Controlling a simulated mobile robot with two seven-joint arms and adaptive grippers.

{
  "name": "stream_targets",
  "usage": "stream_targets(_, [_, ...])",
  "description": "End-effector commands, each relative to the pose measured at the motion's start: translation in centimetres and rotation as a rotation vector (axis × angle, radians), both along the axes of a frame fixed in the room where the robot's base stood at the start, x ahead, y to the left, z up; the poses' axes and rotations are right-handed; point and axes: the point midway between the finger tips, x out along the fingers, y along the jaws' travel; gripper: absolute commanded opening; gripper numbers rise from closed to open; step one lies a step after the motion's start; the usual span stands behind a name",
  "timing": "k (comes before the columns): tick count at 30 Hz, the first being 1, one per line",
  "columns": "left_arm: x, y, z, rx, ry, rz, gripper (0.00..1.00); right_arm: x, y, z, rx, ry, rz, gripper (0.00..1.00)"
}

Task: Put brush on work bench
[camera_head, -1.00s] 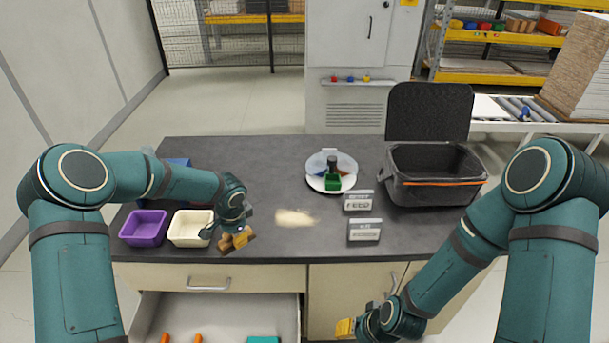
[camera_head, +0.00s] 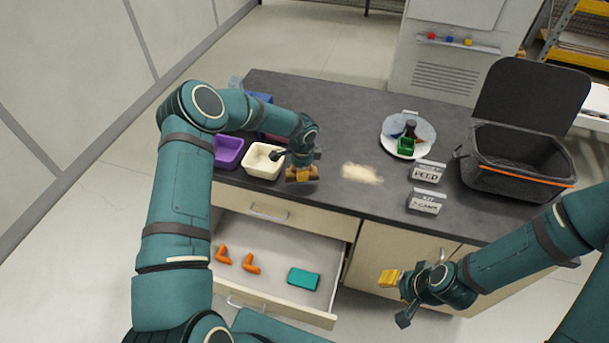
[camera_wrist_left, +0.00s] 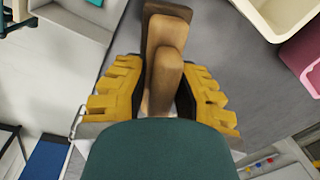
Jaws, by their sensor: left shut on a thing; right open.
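My left gripper (camera_head: 301,174) is shut on the brush, near the front edge of the work bench (camera_head: 340,120). In the left wrist view the brush (camera_wrist_left: 163,62) shows as a brown wooden piece between the yellow fingers (camera_wrist_left: 158,95). Its lower part is hidden behind my green gripper body. In the head view the brush is mostly hidden by the gripper, and I cannot tell whether it touches the bench top. My right gripper (camera_head: 392,279) is open and empty, in front of the bench and below its top.
A purple bin (camera_head: 229,150) and a cream bin (camera_head: 262,161) stand left of my left gripper. A sawdust pile (camera_head: 361,173), a plate (camera_head: 408,136), two label signs and a black lidded bin (camera_head: 515,162) lie right. An open drawer (camera_head: 270,262) juts out below.

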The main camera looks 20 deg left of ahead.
Motion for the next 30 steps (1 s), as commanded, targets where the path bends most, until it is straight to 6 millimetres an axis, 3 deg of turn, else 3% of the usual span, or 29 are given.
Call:
stream_targets(11, [0.0,0.0,-3.8,-0.001,0.0,0.0,0.0,0.0,0.0,0.3,0.0,0.001,0.001,0.47])
stream_targets(23, [0.0,0.0,-4.3,0.001,-0.002,0.0,0.0,0.0,0.0,-0.2,0.0,0.0,0.0,0.47])
stream_targets(24, [0.0,0.0,-4.4,0.0,-0.001,0.0,0.32,0.0,0.0,-0.2,0.0,0.001,0.0,0.47])
stream_targets(25, [0.0,0.0,-4.3,0.0,-0.001,0.0,0.43,0.0,0.0,-0.2,0.0,0.001,0.0,0.47])
stream_targets(26, [0.0,0.0,-4.3,0.0,-0.001,0.0,0.5,0.0,0.0,-0.1,0.0,0.001,0.0,0.47])
stream_targets(30, [0.0,0.0,-4.3,0.0,-0.001,0.0,0.5,0.0,0.0,-0.1,0.0,0.0,0.0,0.47])
